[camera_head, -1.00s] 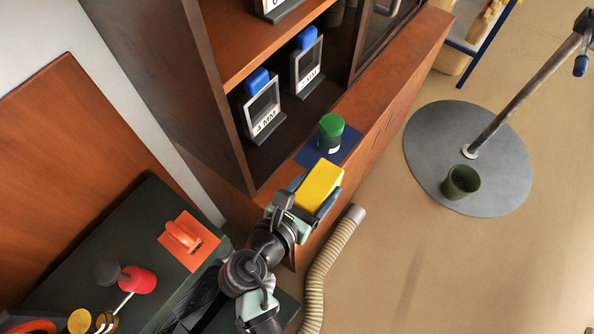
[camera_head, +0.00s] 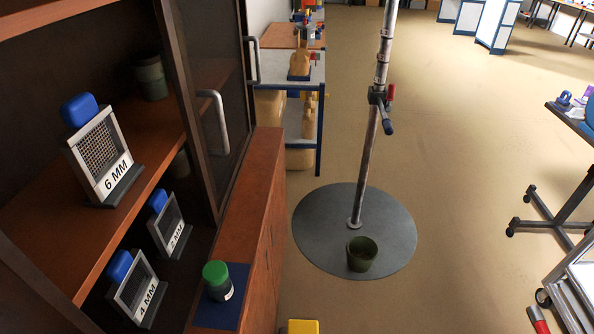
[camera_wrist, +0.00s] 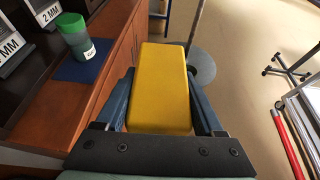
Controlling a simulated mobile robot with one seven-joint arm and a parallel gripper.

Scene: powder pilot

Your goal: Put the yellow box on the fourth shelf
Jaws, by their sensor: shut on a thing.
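The yellow box (camera_wrist: 162,85) fills the middle of the wrist view, held between the two fingers of my gripper (camera_wrist: 160,105). My gripper is shut on it, above the floor and to the right of the cabinet ledge. In the head view only the top of the yellow box (camera_head: 301,326) shows at the bottom edge; my gripper is out of that frame. The cabinet's shelf (camera_head: 45,225) carries a 6 MM sieve (camera_head: 101,160). A lower level holds two more sieves, one marked 4 MM (camera_head: 139,291). Which shelf is the fourth cannot be told.
A green-lidded jar (camera_head: 217,281) stands on a blue mat (camera_head: 236,300) on the cabinet ledge. A cabinet door frame with a handle (camera_head: 213,120) stands beside the shelves.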

